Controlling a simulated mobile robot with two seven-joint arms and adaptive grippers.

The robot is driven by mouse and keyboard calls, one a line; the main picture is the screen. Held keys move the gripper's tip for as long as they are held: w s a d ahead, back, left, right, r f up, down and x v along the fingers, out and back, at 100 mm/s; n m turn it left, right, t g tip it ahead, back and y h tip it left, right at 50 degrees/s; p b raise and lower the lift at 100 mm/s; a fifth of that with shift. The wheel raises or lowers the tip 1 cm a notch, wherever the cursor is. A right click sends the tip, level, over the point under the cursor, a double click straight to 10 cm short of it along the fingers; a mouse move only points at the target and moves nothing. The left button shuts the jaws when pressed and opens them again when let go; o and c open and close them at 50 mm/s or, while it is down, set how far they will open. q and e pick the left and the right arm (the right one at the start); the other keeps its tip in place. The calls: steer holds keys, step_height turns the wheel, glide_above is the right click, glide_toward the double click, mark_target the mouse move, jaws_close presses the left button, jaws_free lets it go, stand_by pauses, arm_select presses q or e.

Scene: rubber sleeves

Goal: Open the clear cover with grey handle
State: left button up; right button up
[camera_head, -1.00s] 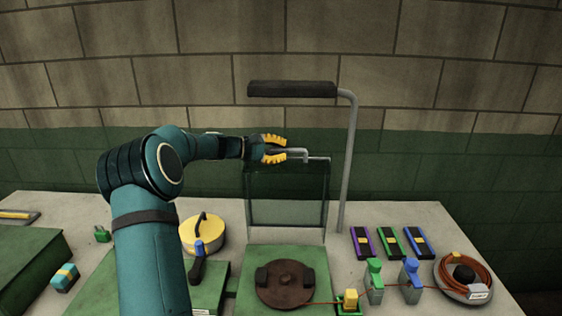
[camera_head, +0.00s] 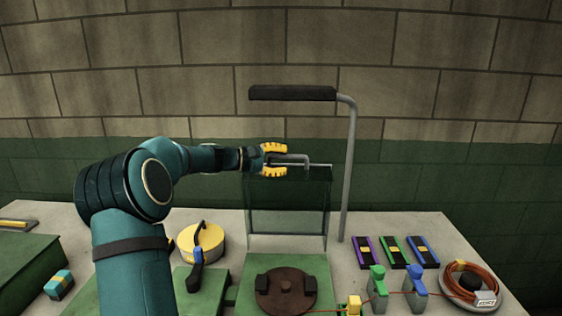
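The clear cover (camera_head: 287,210) stands upright behind the green base with the round brown disc. Its grey handle (camera_head: 296,157) is at its top edge. My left gripper (camera_head: 274,160) is at the handle's left end, with its yellow fingers apart, one above and one below the handle's level. The fingers look open; whether either touches the handle I cannot tell. My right gripper is not in view.
A grey post with a dark top bar (camera_head: 293,93) rises right behind the cover. A yellow round pot (camera_head: 202,242) stands at left. Purple, green and blue blocks (camera_head: 395,252) and an orange cable coil (camera_head: 470,283) lie at right. A brick wall closes the back.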

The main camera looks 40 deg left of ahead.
arm_select(q)
steer(key=v, duration=1.2)
steer(key=shift+a, duration=0.1)
stand_by(0.4)
